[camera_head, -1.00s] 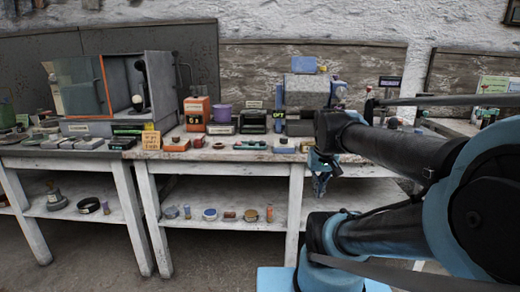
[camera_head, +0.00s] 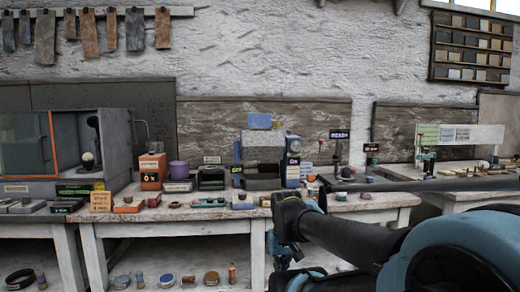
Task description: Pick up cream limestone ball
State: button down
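A small pale ball (camera_head: 88,159) shows inside the open grey cabinet on the left of the bench; it may be the cream limestone ball, but at this size I cannot be sure. Another small pale round shape (camera_head: 483,164) sits on the right-hand table, too far to identify. My gripper (camera_head: 284,256) hangs below my arm in front of the bench's front edge, well apart from both. Its fingers are small and dark, and whether they are open or shut does not show. I see nothing clearly held.
A second table (camera_head: 460,196) stands at right. My arm covers the lower right.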

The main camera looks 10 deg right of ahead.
aim_at(88, 157)
jog(key=u, duration=1.8)
jog(key=i, duration=1.3)
jog(key=u, duration=0.35)
jog(key=i, duration=1)
jog(key=z, duration=0.1)
